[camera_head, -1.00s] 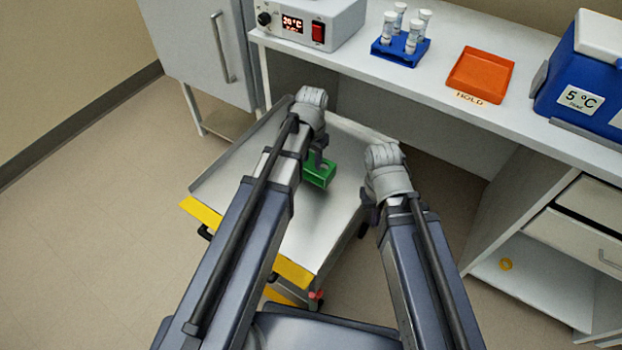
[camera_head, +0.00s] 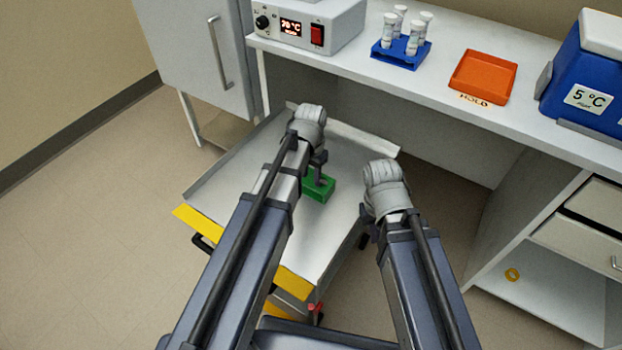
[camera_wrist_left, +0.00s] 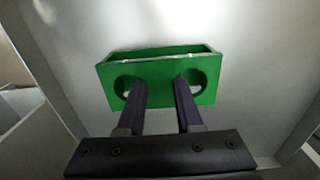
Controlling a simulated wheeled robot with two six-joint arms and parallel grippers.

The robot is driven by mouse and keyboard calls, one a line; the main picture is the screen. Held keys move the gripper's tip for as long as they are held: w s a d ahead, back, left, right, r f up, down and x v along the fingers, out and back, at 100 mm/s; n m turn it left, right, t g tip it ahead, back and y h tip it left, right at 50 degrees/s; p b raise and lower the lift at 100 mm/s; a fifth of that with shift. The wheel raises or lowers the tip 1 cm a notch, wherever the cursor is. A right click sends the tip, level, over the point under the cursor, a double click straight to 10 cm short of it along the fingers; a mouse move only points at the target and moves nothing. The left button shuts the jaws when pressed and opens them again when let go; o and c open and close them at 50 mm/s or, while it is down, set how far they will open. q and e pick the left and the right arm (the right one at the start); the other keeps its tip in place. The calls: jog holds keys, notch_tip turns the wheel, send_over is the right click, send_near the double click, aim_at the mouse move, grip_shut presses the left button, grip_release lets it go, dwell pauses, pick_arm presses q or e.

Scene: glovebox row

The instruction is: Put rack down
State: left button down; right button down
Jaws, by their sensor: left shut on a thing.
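The green rack (camera_head: 319,187) is at the cart's metal top (camera_head: 285,235); I cannot tell whether it touches the surface. My left gripper (camera_head: 318,172) is shut on the rack. In the left wrist view, the rack (camera_wrist_left: 160,76) shows two round holes in its near face, and the left gripper's two fingers (camera_wrist_left: 160,92) reach that face at the holes. The rack looks empty. My right gripper (camera_head: 367,222) is beside the cart's right edge, mostly hidden by its own wrist, and its jaws cannot be made out.
On the bench stand a heater box (camera_head: 308,25), a blue rack (camera_head: 400,50) with several capped tubes, an orange tray (camera_head: 483,77) marked HOLD, and a blue cooler (camera_head: 580,75). The cart's top is clear around the green rack. Its near edge is yellow (camera_head: 200,228).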

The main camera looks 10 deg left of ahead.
aim_at(311, 178)
pick_arm(q)
jog(key=c, duration=0.6)
grip_release()
jog(key=shift+r, duration=0.1)
notch_tip(311, 178, up, 12)
jog(key=p, duration=1.3)
jog(key=shift+y, duration=0.6)
jog(key=s+d, duration=0.2)
jog(key=s, duration=0.2)
jog(key=s+d, duration=0.3)
jog(key=s, duration=0.2)
jog(key=s+d, duration=0.2)
jog(key=s, duration=0.3)
jog(key=shift+s+d, duration=0.2)
jog(key=shift+d, duration=0.1)
